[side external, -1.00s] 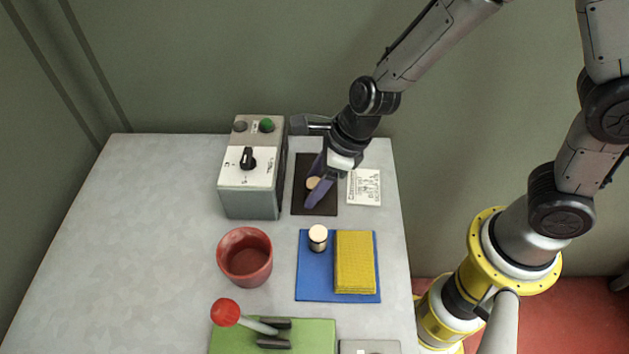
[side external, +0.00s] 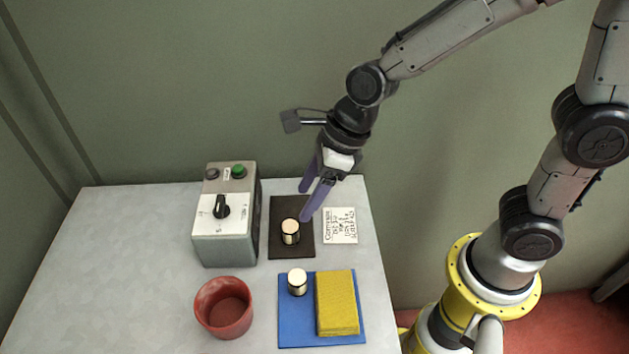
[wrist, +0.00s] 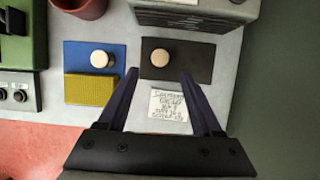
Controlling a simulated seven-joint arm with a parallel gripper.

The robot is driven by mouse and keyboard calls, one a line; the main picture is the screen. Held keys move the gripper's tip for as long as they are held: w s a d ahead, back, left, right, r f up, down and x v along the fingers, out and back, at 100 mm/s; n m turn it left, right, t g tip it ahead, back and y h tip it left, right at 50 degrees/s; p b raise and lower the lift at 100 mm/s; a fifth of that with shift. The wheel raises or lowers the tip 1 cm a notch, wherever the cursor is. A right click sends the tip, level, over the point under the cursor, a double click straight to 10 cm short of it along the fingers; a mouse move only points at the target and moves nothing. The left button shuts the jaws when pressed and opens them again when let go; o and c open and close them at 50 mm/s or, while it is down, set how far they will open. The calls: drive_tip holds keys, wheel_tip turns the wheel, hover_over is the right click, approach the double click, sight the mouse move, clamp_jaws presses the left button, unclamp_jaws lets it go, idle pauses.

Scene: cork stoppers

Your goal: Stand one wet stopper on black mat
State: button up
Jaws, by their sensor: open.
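A stopper (side external: 290,232) stands upright on the black mat (side external: 279,205), with a pale tan top and a dark band on its side. In the wrist view this stopper (wrist: 159,57) is seen from above on the black mat (wrist: 200,66), beyond the fingertips. A second stopper (side external: 297,283), with a paler top, stands upright on the blue mat (side external: 290,332), left of the yellow sponge (side external: 337,302). My gripper (side external: 303,205) is open and empty, above the black mat and clear of the stopper. Its two purple fingers (wrist: 160,80) are spread apart in the wrist view. Wetness cannot be told.
A grey box with a dial (side external: 228,225) stands close left of the black mat. A white note (side external: 340,226) lies right of it. A red pot (side external: 223,307) stands left of the blue mat. The table's left part is clear.

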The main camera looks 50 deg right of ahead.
drive_tip(key=s+d+r+n+t+h, duration=0.1)
drive_tip(key=s+d+r+n, duration=0.3)
drive_tip(key=n, duration=0.9)
drive_tip(key=s+d+r+n+t+h, duration=0.1)
drive_tip(key=s+d+r+n, duration=0.4)
drive_tip(key=s+d+n, duration=0.5)
drive_tip(key=d+n+h, duration=0.1)
drive_tip(key=d+n, duration=0.1)
drive_tip(key=n, duration=0.2)
drive_tip(key=shift+s+d+r, duration=0.15)
drive_tip(key=shift+s+r, duration=0.1)
drive_tip(key=shift+s, duration=0.1)
